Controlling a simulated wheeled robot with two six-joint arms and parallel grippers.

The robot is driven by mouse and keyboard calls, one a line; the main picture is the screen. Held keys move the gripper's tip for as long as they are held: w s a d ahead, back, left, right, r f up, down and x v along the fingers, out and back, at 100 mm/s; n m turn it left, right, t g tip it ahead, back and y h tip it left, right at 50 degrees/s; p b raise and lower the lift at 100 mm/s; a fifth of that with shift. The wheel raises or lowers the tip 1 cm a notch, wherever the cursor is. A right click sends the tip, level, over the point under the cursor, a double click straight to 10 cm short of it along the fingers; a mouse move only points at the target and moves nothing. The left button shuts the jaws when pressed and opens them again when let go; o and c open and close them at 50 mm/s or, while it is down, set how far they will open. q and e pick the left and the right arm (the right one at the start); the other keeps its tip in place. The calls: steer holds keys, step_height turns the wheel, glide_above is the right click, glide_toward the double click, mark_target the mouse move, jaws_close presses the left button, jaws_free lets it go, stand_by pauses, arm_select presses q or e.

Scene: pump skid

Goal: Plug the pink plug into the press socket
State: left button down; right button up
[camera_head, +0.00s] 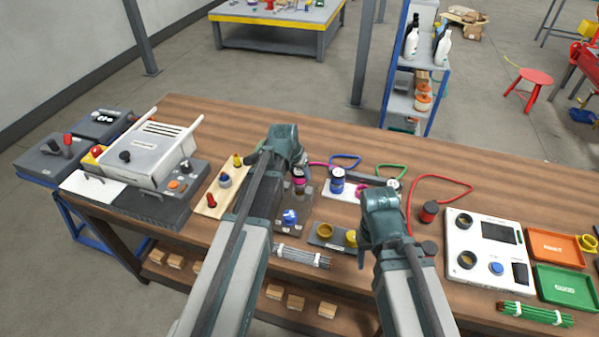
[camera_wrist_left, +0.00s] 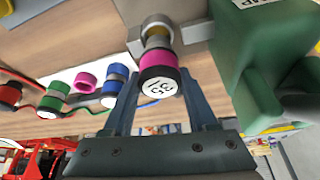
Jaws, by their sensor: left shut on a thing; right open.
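The pink plug (camera_wrist_left: 160,66) has a pink band, a black rim and a white numbered end face. My left gripper (camera_wrist_left: 158,82) is shut on it, with a finger on each side. Beyond the plug in the left wrist view is a grey-ringed socket (camera_wrist_left: 153,24) with a brassy part between them. The plug lines up with it, but I cannot tell whether it is seated. My right gripper (camera_head: 385,200) is open and empty over the bench.
Blue (camera_head: 337,180) and red (camera_head: 429,211) plugs with cables lie to the right. A white control box (camera_head: 470,275) and green tray (camera_head: 566,288) sit at the right; a white-lidded machine (camera_head: 150,150) at the left.

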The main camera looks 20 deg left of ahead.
arm_select(q)
steer(key=shift+f+b, duration=1.8)
steer(key=shift+f, duration=0.05)
arm_select(e)
steer(key=shift+f, duration=1.8)
arm_select(q)
steer(key=shift+r, duration=0.1)
steer(key=shift+c, duration=0.6)
jaws_free()
arm_select(e)
steer(key=shift+r, duration=0.15)
arm_select(q)
steer(key=p+v, duration=1.3)
steer(key=v, duration=0.1)
arm_select(e)
step_height(320, 180, up, 13)
steer(key=shift+f, duration=0.2)
